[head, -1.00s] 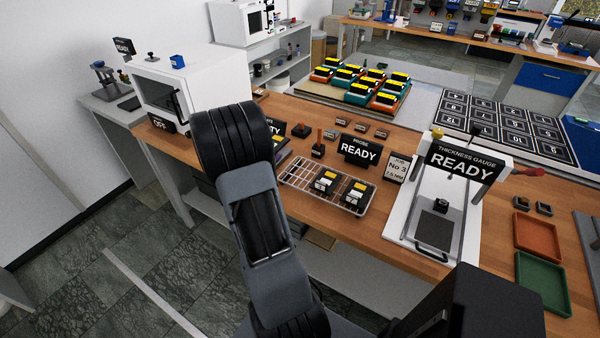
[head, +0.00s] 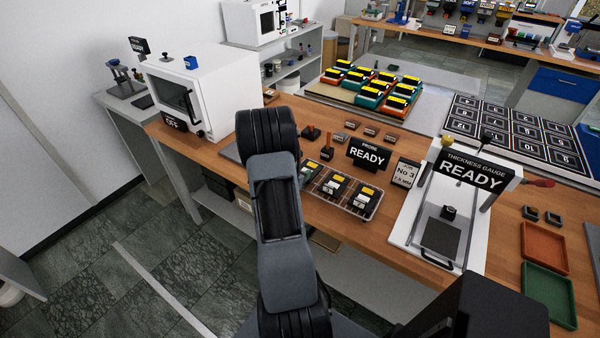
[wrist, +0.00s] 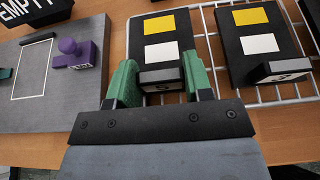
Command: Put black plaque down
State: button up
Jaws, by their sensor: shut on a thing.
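The black plaque (wrist: 150,24) has a yellow and a white label and sits between the green fingers of my gripper (wrist: 160,82) in the wrist view. The fingers are shut on its near end block. It is over the left part of the wire rack (wrist: 222,58), flat and in line with a similar plaque (wrist: 262,42) to its right. I cannot tell whether it touches the wires. In the head view the rack (head: 349,208) holds two plaques in plain view, with another partly seen at its left end (head: 311,172). My arm hides the gripper there.
A grey plate (wrist: 30,90) with a purple handled block (wrist: 78,54) lies left of the rack, with an EMPTY sign (wrist: 290,10) behind. A READY probe sign (head: 367,155) stands behind the rack. The thickness gauge (head: 440,225) is at right.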

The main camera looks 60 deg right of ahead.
jog(key=shift+f, duration=0.25)
jog(key=shift+f, duration=0.2)
jog(key=o, duration=1)
jog(key=shift+c, duration=0.2)
jog(key=shift+r, duration=0.15)
